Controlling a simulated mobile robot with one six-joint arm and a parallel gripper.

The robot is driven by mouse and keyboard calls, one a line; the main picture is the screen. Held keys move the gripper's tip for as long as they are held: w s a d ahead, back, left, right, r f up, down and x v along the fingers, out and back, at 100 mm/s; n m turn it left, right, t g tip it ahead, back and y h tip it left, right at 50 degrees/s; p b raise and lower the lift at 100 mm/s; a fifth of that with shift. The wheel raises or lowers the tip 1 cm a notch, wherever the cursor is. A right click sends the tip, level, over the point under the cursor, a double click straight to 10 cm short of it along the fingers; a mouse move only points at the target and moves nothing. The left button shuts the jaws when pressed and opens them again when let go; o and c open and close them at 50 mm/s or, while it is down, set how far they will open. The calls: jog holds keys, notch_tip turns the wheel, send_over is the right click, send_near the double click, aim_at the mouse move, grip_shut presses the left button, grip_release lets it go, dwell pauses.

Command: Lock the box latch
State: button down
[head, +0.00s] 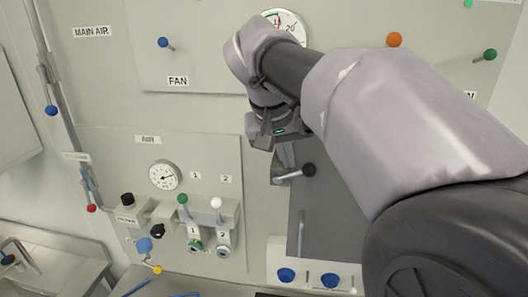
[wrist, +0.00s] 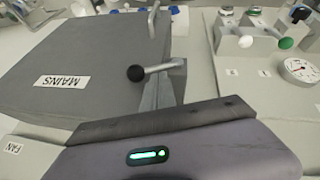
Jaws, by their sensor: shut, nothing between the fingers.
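The box latch (head: 290,177) is a short metal lever with a black knob (head: 309,169), at the upper left edge of the grey box (head: 335,220). In the wrist view the latch lever (wrist: 162,68) sticks out over the face of the box (wrist: 95,45), labelled MAINS, with its black knob (wrist: 136,73) towards the box's middle. My gripper (head: 264,138) is shut and empty, just above and left of the latch in the head view. It looks apart from the latch; the exact gap is unclear. My arm hides the upper right of the box.
An AIR panel with a round gauge (head: 164,175) and valves with green (head: 183,199) and white (head: 216,203) knobs is left of the box. A blue FAN knob (head: 163,42) sits above. Blue knobs (head: 286,275) are below the box. A metal handle (head: 300,235) stands on the box.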

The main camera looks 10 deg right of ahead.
jog(key=shift+s+d+f, duration=0.15)
jog(key=shift+d+f, duration=0.5)
jog(key=shift+d, duration=0.1)
jog(key=shift+w, duration=0.2)
jog(key=shift+s+f, duration=0.1)
jog(key=shift+d+f+y+b, duration=0.1)
jog(key=shift+d+y+b, duration=0.1)
jog(key=shift+y+b, duration=0.25)
